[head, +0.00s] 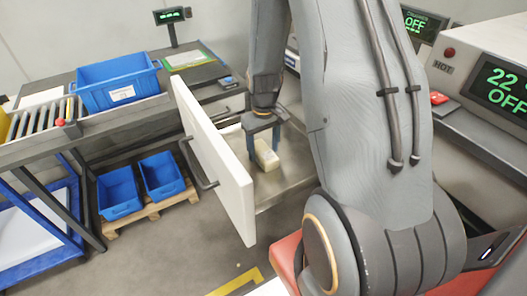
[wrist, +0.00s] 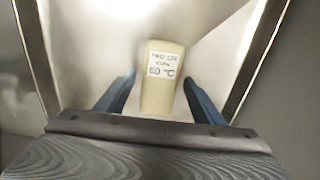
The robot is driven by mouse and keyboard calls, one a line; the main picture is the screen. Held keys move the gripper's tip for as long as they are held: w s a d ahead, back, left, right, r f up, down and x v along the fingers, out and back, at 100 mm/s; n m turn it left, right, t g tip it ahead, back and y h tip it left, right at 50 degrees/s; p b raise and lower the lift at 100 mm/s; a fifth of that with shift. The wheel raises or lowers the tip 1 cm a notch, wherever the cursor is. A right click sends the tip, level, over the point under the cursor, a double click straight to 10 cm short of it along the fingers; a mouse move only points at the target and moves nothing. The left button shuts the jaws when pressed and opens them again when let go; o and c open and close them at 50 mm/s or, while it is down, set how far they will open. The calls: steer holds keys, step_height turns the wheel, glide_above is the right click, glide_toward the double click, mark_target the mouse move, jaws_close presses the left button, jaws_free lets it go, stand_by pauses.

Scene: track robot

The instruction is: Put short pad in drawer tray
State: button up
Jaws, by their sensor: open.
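The short pad (head: 267,156) is a cream block lying in the open drawer tray (head: 290,188). In the wrist view, the pad (wrist: 162,98) has a white label reading 60 °C, with smaller print I cannot read surely. My gripper (head: 263,145) is low over the tray, pointing down. In the wrist view its blue fingers (wrist: 159,79) stand apart on either side of the pad, with gaps visible. The metal tray floor (wrist: 105,40) shows around the pad.
The white drawer front (head: 222,165) with a dark handle stands to the left of my gripper. Two blue bins (head: 120,193) rest on a pallet below. A heater panel (head: 490,85) stands at right.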

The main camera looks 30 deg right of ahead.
mark_target(264, 150)
step_height(264, 150, up, 11)
steer(key=b, duration=0.2)
stand_by(0.6)
